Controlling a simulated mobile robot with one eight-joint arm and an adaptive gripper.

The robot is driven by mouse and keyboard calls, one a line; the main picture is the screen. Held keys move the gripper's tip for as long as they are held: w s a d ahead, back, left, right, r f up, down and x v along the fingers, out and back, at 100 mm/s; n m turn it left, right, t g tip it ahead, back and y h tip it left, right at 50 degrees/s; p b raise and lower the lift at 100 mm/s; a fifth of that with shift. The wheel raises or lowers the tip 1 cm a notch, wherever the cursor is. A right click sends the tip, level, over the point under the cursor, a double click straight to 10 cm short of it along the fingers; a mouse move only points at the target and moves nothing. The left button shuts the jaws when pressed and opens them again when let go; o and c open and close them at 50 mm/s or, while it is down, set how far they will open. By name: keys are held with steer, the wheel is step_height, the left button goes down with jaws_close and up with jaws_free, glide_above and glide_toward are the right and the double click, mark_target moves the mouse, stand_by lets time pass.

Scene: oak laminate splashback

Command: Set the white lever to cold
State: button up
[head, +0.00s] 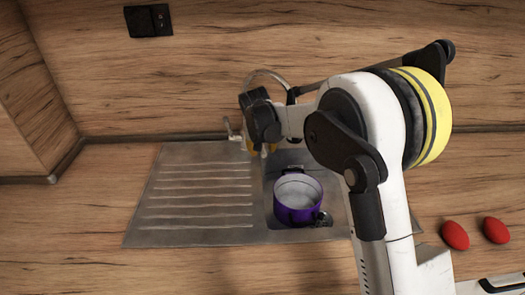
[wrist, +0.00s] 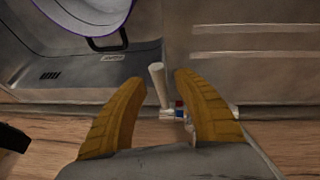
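The white lever (wrist: 158,86) stands up between my gripper's two fingers in the wrist view, with a small gap on each side. Its base has red and blue marks (wrist: 179,108) just right of it, beside the right finger. My gripper (wrist: 161,77) is open, with yellow-brown fingers, and holds nothing. In the head view my gripper (head: 262,150) is at the back edge of the sink, and a pale part of the tap (head: 233,130) shows just left of it. My wrist hides much of the tap there.
A purple pot (head: 298,200) with black handles stands in the sink basin. The ribbed drainboard (head: 200,190) on the left is clear. Two red egg-shaped objects (head: 455,235) (head: 496,230) lie on the counter at right. A black socket (head: 148,20) is on the wooden wall.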

jaws_close()
steer(key=shift+r, duration=0.1)
steer(key=shift+w+r+g+p, duration=0.1)
steer(key=shift+r+g+p, duration=0.6)
steer(key=shift+p, duration=0.55)
steer(key=shift+r+g+p, duration=0.2)
steer(key=shift+g+p, duration=0.45)
steer(key=shift+g, duration=0.15)
jaws_free()
